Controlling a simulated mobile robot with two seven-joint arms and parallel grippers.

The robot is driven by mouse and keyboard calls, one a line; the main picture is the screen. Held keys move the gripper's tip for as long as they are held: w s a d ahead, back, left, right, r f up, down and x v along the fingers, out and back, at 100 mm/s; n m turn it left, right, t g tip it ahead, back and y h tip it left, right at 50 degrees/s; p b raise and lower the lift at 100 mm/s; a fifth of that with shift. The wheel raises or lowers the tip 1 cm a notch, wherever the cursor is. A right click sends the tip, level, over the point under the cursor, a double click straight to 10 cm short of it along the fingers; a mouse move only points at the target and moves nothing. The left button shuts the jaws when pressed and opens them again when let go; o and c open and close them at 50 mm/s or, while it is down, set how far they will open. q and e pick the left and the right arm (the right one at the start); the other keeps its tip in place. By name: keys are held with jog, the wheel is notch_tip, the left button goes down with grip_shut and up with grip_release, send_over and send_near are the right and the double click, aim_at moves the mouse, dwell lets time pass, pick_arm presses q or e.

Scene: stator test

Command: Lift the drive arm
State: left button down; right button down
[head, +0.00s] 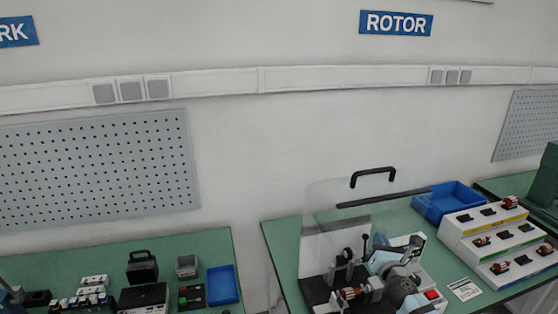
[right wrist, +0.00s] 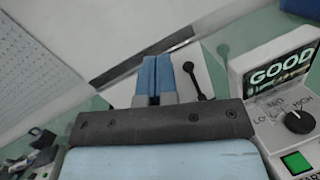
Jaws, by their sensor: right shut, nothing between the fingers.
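The test machine stands on the green bench at the lower right of the head view. A thin black lever with a round knob (head: 366,238), which looks like the drive arm, stands upright on it. In the right wrist view the black lever (right wrist: 194,78) lies just right of my fingers, apart from them as far as I can tell. My right gripper (head: 380,240) has its blue fingers together and empty; they also show in the right wrist view (right wrist: 156,75). My arm hides part of the machine. My left gripper is not clearly seen.
A clear guard with a black handle (head: 372,173) is raised behind the machine. The tester panel (right wrist: 285,85) reads GOOD and has a knob and a green button. A blue bin (head: 450,198) and stepped racks with rotors (head: 497,243) stand to the right.

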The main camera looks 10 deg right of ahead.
jog(key=s+a+f+m+g+y, duration=0.1)
jog(key=s+a+f+m+g, duration=0.1)
jog(key=s+a+f+m, duration=0.5)
jog(key=s+a+f+m+g+y, duration=0.2)
jog(key=s+a+f+m+g, duration=0.1)
jog(key=s+f+m, duration=0.7)
jog(key=s+a+f+m+g+y, duration=0.1)
jog(key=s+a+m, duration=0.3)
jog(key=s, duration=0.5)
jog(key=s+a+f+m+g+y, duration=0.1)
jog(key=s+a+f+m+g, duration=0.1)
jog(key=s+a+m, duration=0.2)
jog(key=s+m, duration=0.3)
jog(key=s, duration=0.1)
jog(key=shift+s+a+y, duration=0.3)
jog(key=shift+s, duration=0.05)
pick_arm(q)
jog(key=shift+w, duration=0.15)
jog(key=shift+w+r, duration=0.2)
jog(key=shift+w, duration=0.1)
jog(key=shift+s+f, duration=0.2)
jog(key=shift+s, duration=0.25)
